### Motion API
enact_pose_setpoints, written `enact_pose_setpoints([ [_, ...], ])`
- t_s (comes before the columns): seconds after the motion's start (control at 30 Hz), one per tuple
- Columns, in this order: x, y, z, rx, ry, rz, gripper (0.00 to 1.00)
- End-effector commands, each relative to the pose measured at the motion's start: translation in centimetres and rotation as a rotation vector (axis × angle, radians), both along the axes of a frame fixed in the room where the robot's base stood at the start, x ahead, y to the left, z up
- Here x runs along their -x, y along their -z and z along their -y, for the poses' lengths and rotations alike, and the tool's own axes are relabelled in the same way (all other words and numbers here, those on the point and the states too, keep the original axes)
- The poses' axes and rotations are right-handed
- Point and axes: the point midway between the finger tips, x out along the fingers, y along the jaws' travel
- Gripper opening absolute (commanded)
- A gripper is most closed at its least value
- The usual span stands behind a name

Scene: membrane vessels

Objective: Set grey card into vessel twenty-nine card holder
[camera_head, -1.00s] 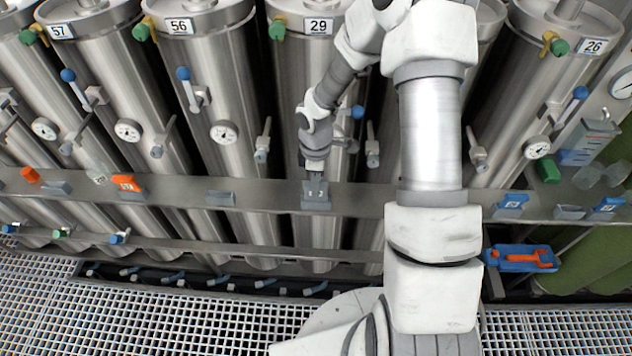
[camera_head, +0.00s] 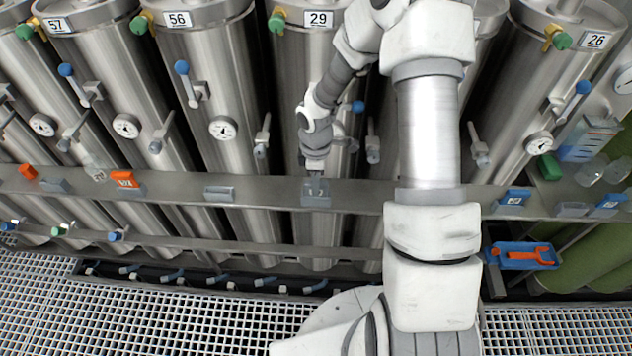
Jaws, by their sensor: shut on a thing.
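Vessel twenty-nine is the steel cylinder with the number plate 29 (camera_head: 318,19), at the top middle of the head view. Its card holder (camera_head: 316,201) is on the rail below, just under my gripper. My gripper (camera_head: 316,180) points down and is shut on the grey card (camera_head: 317,189), a small piece at its fingertips. The card is at the holder's top. Its lower edge is too small to make out, so I cannot tell how deep it sits.
The rail (camera_head: 270,188) carries other holders: an empty grey one (camera_head: 219,193), one with an orange card (camera_head: 127,180), and one with a blue card (camera_head: 515,197). A blue tray with an orange tool (camera_head: 522,256) is at right. My arm hides the middle right.

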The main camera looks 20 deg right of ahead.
Motion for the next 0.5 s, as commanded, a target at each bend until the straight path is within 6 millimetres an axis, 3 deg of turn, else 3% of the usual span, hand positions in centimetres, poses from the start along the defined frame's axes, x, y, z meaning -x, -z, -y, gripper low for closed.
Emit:
enact_pose_setpoints([
  [0.1, 0.05, 0.11, 0.0, -0.001, 0.0, -0.002, 0.0],
  [0.13, 0.05, 0.11, 0.0, -0.001, 0.0, -0.002, 0.27],
  [0.3, 0.05, 0.11, 0.0, -0.001, 0.0, -0.002, 0.58],
  [0.5, 0.04, 0.07, 0.01, 0.0, 0.0, -0.001, 0.59],
])
